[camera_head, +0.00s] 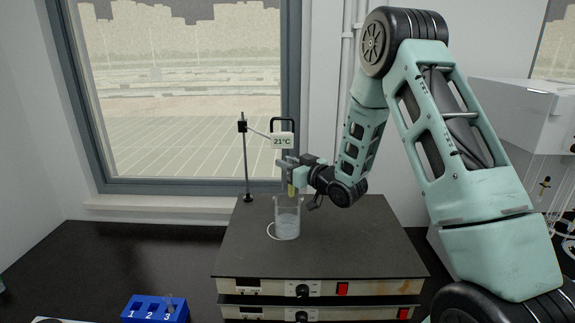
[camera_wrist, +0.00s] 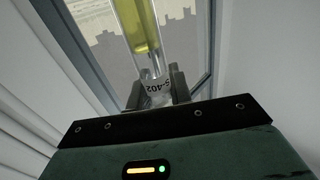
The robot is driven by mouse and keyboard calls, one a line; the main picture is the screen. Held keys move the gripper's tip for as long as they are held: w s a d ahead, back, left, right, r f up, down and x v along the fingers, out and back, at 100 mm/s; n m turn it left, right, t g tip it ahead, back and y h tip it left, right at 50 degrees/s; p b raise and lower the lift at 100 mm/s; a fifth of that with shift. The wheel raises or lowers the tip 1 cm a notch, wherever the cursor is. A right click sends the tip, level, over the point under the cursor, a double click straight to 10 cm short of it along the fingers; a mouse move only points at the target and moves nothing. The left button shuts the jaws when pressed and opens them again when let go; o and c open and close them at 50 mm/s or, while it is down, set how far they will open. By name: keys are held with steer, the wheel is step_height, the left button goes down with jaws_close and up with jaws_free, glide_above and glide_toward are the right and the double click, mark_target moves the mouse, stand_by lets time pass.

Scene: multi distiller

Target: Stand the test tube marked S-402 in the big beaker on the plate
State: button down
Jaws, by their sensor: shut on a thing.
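My gripper (camera_head: 289,166) is shut on a test tube (camera_head: 291,188) with yellow liquid, above the plate (camera_head: 345,235). In the wrist view the tube (camera_wrist: 139,25) stands between the fingers (camera_wrist: 156,88), and its label reads S-402. The big clear beaker (camera_head: 287,222) stands on the plate and seems to hold clear liquid. The tube looks about upright, its lower end near the beaker's rim. I cannot tell whether the end is inside the rim.
A stand (camera_head: 246,165) with a 21°C display (camera_head: 282,141) rises behind the beaker. A blue rack (camera_head: 155,311) marked 1, 2, 3 sits at the front left, with a glass piece at slot 3. The plate's right side is clear.

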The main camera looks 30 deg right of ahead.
step_height(320, 180, down, 11)
steer(key=b, duration=1)
steer(key=shift+r+b, duration=0.15)
steer(key=shift+b, duration=0.2)
steer(key=c, duration=1.2)
jaws_free()
steer(key=shift+r, duration=0.15)
step_height(320, 180, up, 5)
steer(key=p, duration=0.2)
steer(key=shift+p, duration=0.3)
